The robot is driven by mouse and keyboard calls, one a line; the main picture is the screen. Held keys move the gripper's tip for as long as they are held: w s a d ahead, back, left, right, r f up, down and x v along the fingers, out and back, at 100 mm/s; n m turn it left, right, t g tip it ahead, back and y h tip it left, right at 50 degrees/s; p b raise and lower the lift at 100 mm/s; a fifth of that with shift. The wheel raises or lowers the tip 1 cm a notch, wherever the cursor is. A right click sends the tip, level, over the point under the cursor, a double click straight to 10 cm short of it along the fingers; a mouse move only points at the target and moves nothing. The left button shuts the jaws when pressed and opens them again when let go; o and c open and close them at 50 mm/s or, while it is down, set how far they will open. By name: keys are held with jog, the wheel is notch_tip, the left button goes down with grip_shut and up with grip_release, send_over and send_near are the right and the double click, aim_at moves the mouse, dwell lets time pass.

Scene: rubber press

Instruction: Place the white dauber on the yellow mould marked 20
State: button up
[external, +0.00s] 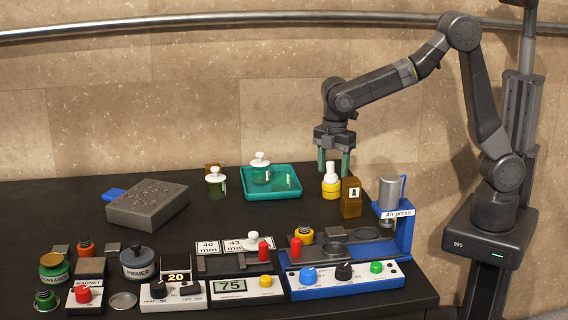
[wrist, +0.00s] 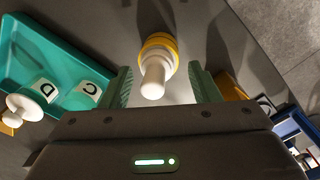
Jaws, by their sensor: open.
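I cannot read a 20 on the yellow base. Whether the two parts are joined cannot be told.
A brown block marked A (external: 351,198) stands close right of the yellow base.

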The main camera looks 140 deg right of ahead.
notch_tip(320, 180, up, 11)
jog(key=shift+a+r, duration=0.15)
jog(key=shift+r, duration=0.05)
jog(key=shift+f, duration=0.15)
notch_tip(320, 180, down, 12)
jog(key=shift+r, duration=1.95)
jog(key=shift+f, duration=0.1)
